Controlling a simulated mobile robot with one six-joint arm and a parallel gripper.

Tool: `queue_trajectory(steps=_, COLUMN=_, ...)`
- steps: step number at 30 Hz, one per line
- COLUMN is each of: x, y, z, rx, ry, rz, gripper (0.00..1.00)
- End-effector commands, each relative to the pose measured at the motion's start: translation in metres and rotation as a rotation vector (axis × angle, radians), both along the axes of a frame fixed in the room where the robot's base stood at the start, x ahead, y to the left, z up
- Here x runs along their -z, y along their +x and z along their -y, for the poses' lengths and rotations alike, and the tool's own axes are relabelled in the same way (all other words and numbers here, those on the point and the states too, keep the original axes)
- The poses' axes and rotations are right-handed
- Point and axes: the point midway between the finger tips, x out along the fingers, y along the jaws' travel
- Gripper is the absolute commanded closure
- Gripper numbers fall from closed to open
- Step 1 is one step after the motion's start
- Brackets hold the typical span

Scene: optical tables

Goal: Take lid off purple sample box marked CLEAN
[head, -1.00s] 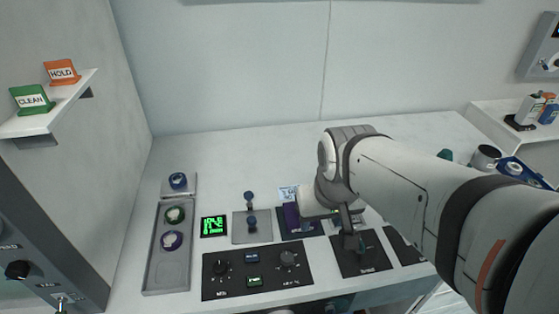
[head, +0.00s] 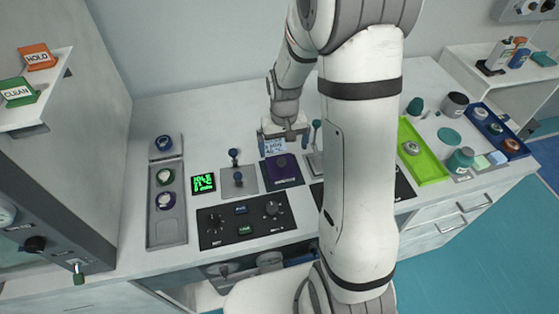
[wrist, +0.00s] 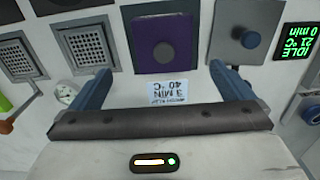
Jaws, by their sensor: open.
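A square purple piece with a dark round spot or knob at its centre (head: 281,167) sits on a black pad on the bench. It also shows at the top of the wrist view (wrist: 152,35). No CLEAN marking is readable on it. My gripper (head: 283,150) is just behind it, pointing down, empty. In the wrist view its blue fingers are wide apart (wrist: 160,70), one to each side of the purple piece's near edge and not closed on it. A green CLEAN sign (head: 18,92) stands on the left wall shelf, beside an orange HOLD sign (head: 38,57).
A paper note reading 3 MIN 40 °C (wrist: 169,92) lies between the fingers. A blue knob on a grey plate (wrist: 250,40) stands close by. A grey tray (head: 166,236) with round pieces, a green tray (head: 424,163) and a blue tray (head: 490,113) flank the arm.

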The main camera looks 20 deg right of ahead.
Motion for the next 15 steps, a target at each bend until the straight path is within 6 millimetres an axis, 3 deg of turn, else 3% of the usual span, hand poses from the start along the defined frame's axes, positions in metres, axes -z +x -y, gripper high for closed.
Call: queue_trajectory(steps=15, x=0.057, y=-0.001, z=-0.006, rx=-0.001, ry=0.000, rz=-0.002, gripper=0.00)
